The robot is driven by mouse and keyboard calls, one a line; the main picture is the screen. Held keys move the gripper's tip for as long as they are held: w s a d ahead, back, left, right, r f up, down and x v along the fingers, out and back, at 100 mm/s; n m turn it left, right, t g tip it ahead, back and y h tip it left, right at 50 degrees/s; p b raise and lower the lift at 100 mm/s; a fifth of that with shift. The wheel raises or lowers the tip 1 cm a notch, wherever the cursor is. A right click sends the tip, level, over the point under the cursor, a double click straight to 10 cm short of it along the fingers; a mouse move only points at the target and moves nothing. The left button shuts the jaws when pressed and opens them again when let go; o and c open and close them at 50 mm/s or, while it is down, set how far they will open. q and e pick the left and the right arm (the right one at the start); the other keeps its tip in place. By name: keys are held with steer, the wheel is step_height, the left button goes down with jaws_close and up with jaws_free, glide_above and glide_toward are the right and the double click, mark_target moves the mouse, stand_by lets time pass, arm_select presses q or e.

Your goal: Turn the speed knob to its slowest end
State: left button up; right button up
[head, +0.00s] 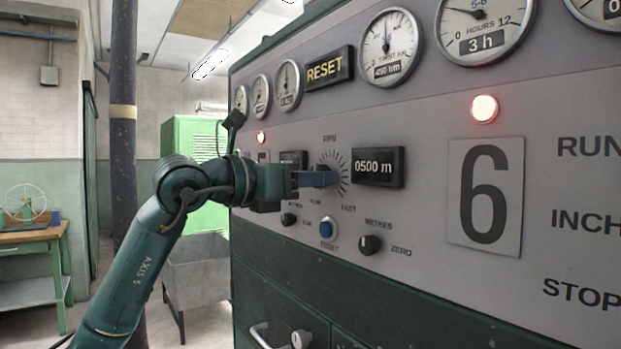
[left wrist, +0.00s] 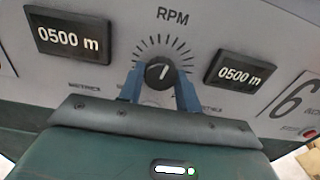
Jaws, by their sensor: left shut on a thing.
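The speed knob (left wrist: 160,73) is a round black knob with a white pointer line, set in a ring of dial ticks under the letters RPM. In the left wrist view its pointer looks turned up and slightly to the right. My left gripper (left wrist: 160,88) has its two blue fingers on either side of the knob, shut on it. In the head view the left gripper (head: 320,179) reaches the panel at the dial, and its fingers hide most of the knob. The FAST label (head: 348,208) is at the dial's lower right. My right gripper is not in view.
A display reading 0500 m (head: 378,167) sits close right of the dial. Gauges and a RESET plate (head: 329,68) line the top. A grey bin (head: 198,270) stands beyond the cabinet, left.

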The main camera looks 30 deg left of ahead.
arm_select(q)
steer(key=shift+n, duration=0.3)
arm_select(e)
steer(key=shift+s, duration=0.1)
arm_select(q)
steer(key=shift+d+r+n+b, duration=0.1)
steer(key=shift+n+b, duration=0.15)
steer(key=shift+n, duration=6.85)
steer(key=shift+r+n+b, duration=0.1)
steer(key=shift+n+b, duration=0.1)
steer(key=shift+n, duration=6.9)
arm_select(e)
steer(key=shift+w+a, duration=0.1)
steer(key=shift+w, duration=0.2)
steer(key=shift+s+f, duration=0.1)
